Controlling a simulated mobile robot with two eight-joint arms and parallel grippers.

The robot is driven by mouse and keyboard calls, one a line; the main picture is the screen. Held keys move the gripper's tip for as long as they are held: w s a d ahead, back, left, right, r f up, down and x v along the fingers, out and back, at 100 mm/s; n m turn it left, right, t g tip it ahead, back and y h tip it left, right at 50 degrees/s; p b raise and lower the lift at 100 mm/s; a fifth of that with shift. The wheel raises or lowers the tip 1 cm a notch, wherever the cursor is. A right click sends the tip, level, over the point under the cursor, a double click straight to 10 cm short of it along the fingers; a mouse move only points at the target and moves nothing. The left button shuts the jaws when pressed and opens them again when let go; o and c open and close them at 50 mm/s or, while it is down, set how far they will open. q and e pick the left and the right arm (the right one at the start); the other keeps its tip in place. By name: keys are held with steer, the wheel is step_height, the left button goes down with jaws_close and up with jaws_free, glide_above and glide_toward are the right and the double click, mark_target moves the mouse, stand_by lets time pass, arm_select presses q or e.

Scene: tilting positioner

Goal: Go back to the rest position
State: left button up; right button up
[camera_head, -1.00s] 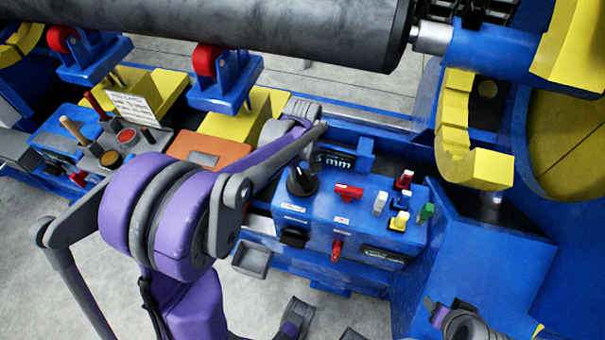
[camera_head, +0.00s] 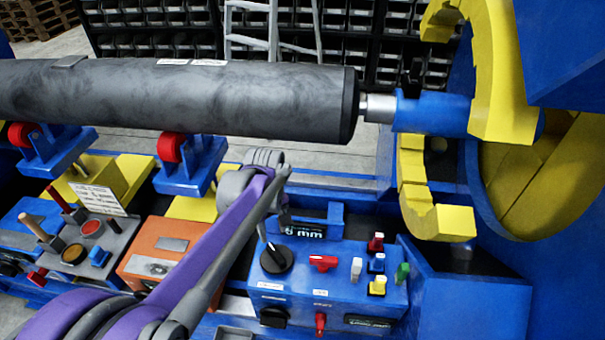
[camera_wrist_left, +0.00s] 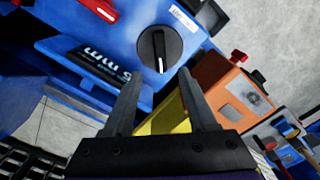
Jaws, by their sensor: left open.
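My left gripper (camera_head: 284,222) is at the end of the purple and grey arm that comes in from the lower left. It is just behind and above the black rotary knob (camera_head: 276,258) on the blue control box (camera_head: 335,275). In the left wrist view the two dark fingers (camera_wrist_left: 160,72) are apart with nothing between them. The knob (camera_wrist_left: 158,48) shows just beyond the fingertips there, and I cannot tell the exact gap. My right gripper is out of view.
The control box carries a red switch (camera_head: 323,262) and several coloured buttons. An orange box (camera_head: 160,250) stands to its left. A big dark cylinder (camera_head: 200,98) lies above, over red rollers (camera_head: 173,146). The blue and yellow positioner (camera_head: 500,120) fills the right side. Shelves with bins stand behind.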

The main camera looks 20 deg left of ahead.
arm_select(q)
steer(key=s+d+r+m+t+p, duration=0.2)
steer(key=s+m, duration=0.3)
steer(key=s, duration=0.3)
steer(key=s+d+r+m+t+p, duration=0.3)
steer(key=s+d+r+m+p, duration=0.1)
steer(key=s+d+m+p, duration=0.1)
steer(key=s+m, duration=0.1)
steer(key=s, duration=0.1)
steer(key=shift+s+d, duration=0.3)
steer(key=shift+s, duration=0.1)
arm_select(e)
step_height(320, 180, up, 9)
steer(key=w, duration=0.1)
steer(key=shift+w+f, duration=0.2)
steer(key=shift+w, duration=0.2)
arm_select(q)
steer(key=shift+s+a, duration=0.1)
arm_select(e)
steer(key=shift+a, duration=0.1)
